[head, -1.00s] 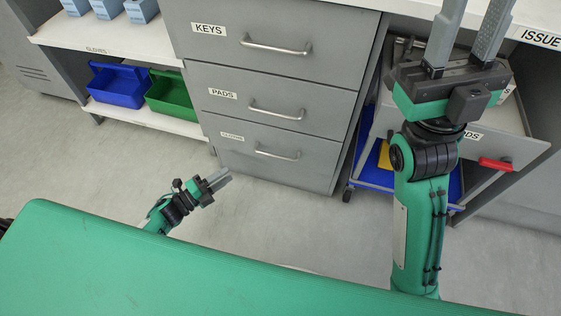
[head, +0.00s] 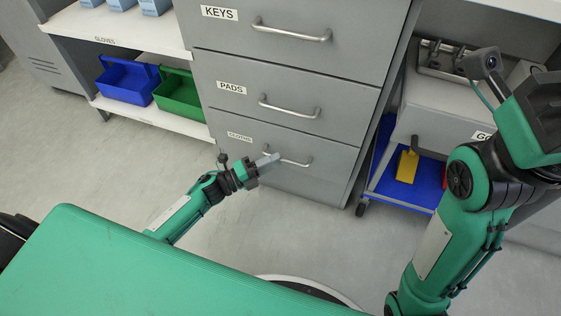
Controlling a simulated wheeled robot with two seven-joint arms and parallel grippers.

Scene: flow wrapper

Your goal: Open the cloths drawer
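The cloths drawer (head: 325,163) is the lowest of the three grey drawers and sits flush with the cabinet front. Its small label (head: 240,137) is at its upper left. Its bar handle (head: 298,163) is partly hidden behind my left gripper. My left gripper (head: 271,163) is in front of the left end of this handle, fingers pointing right. I cannot tell whether it touches the handle or how far apart its fingers are. My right gripper is cut off at the right edge. Only its body (head: 542,110) shows, and its fingers are out of view.
The pads drawer (head: 345,108) and keys drawer (head: 365,45) above are closed. A blue bin (head: 128,84) and green bin (head: 180,97) stand on a low shelf at left. A cart with a blue lower tray (head: 425,180) stands at right. Floor in front is clear.

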